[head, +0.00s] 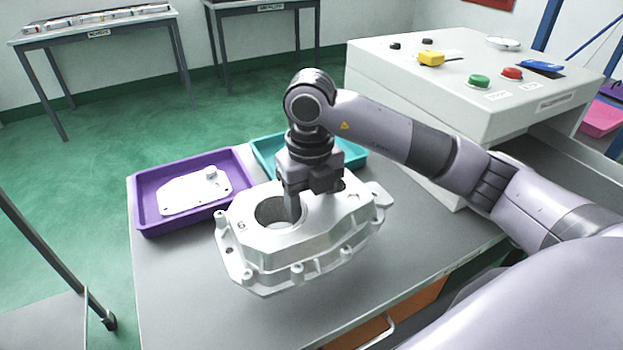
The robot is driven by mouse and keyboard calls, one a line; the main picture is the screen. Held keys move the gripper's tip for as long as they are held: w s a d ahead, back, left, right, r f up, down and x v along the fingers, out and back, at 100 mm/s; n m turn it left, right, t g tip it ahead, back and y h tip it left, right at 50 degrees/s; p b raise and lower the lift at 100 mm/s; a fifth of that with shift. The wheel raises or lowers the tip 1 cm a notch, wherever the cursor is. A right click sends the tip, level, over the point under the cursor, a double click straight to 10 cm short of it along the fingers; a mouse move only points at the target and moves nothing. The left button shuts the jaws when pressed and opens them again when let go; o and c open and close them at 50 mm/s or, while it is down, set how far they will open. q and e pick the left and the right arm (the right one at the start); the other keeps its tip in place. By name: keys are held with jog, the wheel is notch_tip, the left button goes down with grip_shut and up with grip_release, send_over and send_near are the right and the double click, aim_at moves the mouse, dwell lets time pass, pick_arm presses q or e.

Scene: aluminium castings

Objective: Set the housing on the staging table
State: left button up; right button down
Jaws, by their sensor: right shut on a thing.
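The housing (268,242) is a silver-grey aluminium casting with a large round opening and bolt lugs along its rim. My right gripper (295,205) reaches down from above and is shut on the housing, at the wall beside the round opening. The housing is over the grey table (190,290), in front of the trays. I cannot tell for sure whether its underside touches the table top. The fingertips are partly hidden in the opening. My left gripper is not in view.
A purple tray (143,205) holding a flat light plate (190,194) and a teal tray (265,147) stand at the table's back. A control box (400,70) with coloured buttons stands at right. The table's front left is clear. Other tables (85,42) stand along the far wall.

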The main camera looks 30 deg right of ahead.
jog(key=shift+w+f, duration=0.1)
jog(key=shift+f, duration=4.45)
jog(key=shift+f, duration=0.1)
jog(key=shift+c, duration=1.8)
grip_release()
jog(key=shift+f, duration=0.15)
jog(key=shift+r, duration=0.2)
notch_tip(320, 180, up, 12)
jog(key=shift+f, duration=0.1)
jog(key=shift+s, duration=0.25)
